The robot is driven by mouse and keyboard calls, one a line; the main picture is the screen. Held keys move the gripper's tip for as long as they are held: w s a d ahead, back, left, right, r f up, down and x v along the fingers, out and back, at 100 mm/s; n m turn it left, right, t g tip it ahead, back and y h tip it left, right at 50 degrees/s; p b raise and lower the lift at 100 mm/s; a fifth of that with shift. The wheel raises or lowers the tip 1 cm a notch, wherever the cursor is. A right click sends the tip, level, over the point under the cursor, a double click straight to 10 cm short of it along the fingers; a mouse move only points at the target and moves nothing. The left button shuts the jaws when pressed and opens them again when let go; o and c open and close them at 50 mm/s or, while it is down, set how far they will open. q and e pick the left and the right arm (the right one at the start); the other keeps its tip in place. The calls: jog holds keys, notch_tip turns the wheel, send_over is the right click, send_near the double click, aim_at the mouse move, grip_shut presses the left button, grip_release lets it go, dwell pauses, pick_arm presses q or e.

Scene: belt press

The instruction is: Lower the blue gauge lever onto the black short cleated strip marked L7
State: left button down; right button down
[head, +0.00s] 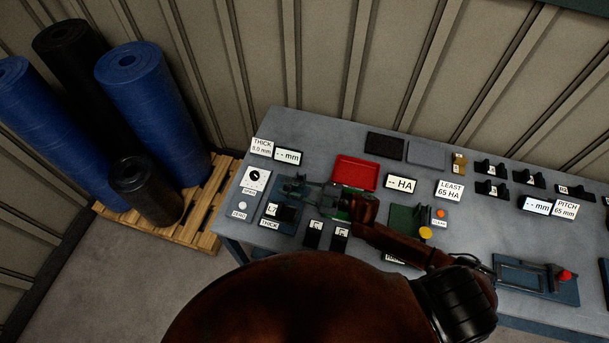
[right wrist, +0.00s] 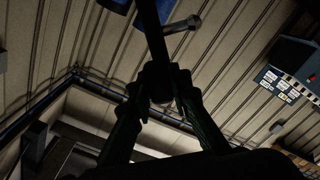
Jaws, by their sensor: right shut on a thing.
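My right gripper (head: 322,197) reaches in from the right over the thickness gauge (head: 271,224) at the table's left end. It is shut on a dark bar, which I take for the gauge lever (head: 294,187); its blue colour is hard to make out. In the right wrist view both fingers (right wrist: 160,88) close around this dark bar (right wrist: 151,32). A black strip (head: 287,213) lies on the gauge plate under the lever. My left gripper is out of view.
Two labelled black strips (head: 313,234) lie in front of the gauge. A dial box (head: 254,186) stands to its left, a red tray (head: 354,172) behind my gripper. More black strips (head: 489,168) lie at the back right. A red-knobbed device (head: 537,279) stands at front right.

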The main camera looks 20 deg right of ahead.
jog(key=shift+s+a+f+n+b, duration=0.6)
jog(key=shift+s+f+n+b, duration=0.25)
jog(key=shift+f+n+b, duration=0.7)
jog(key=shift+s+a+f+n+b, duration=0.65)
jog(key=shift+s+f+n+b, duration=0.35)
jog(key=shift+f+b, duration=1)
jog(key=shift+s+a+f+n+b, duration=0.7)
jog(key=shift+f+n+b, duration=0.65)
jog(key=shift+f, duration=0.8)
jog(key=shift+d, duration=0.1)
jog(key=c, duration=1.8)
grip_release()
jog(key=shift+o, duration=0.2)
jog(key=shift+s+d, duration=0.1)
jog(key=v, duration=1.2)
